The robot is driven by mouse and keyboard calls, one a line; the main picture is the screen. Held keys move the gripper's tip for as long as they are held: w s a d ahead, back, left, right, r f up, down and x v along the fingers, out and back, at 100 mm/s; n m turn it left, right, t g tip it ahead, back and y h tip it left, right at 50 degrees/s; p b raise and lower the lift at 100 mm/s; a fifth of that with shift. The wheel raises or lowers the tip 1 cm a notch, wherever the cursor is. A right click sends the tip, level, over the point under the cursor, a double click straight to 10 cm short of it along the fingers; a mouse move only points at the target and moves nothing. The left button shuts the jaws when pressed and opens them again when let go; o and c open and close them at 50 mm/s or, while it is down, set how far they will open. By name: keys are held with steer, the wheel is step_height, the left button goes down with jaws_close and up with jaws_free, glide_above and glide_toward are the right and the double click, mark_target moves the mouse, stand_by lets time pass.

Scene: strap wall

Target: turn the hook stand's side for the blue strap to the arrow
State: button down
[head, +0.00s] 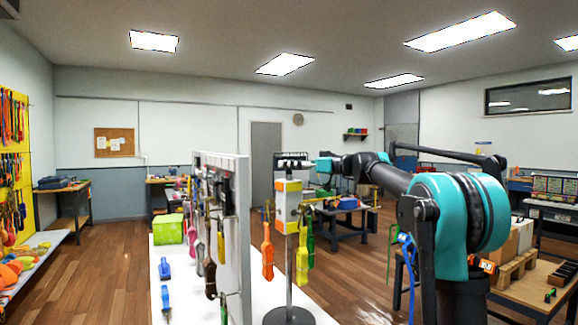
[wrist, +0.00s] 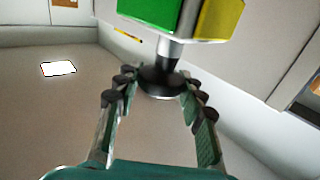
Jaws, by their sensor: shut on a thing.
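In the wrist view the block (wrist: 215,18) shows a green and a yellow face. My gripper (wrist: 158,85) is shut on the stand's dark top knob (wrist: 160,78); in the head view it is above the block (head: 293,162). I cannot make out the arrow or the stand's side for the blue strap.
A white panel (head: 243,215) with hanging straps stands just left of the hook stand. Blue items (head: 164,268) and a green box (head: 168,229) are on the white table (head: 190,300). A yellow strap wall (head: 8,150) is at far left.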

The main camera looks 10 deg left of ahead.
steer(key=shift+m+t, duration=0.3)
steer(key=shift+t, duration=0.2)
steer(key=m+t+h, duration=0.1)
steer(key=m+t, duration=0.1)
steer(key=t, duration=0.2)
steer(key=shift+s+m+h, duration=0.15)
steer(key=shift+m+h, duration=0.25)
steer(key=m+t+h, duration=0.4)
steer(key=t, duration=0.1)
steer(key=shift+a, duration=0.15)
steer(key=m+t+h, duration=0.2)
steer(key=m+h, duration=0.1)
steer(key=shift+t+h, duration=0.3)
steer(key=shift+m+t+h, duration=0.9)
steer(key=shift+m+h, duration=0.8)
steer(key=shift+h, duration=0.8)
steer(key=shift+m+h, duration=1.5)
steer(key=shift+h, duration=1.2)
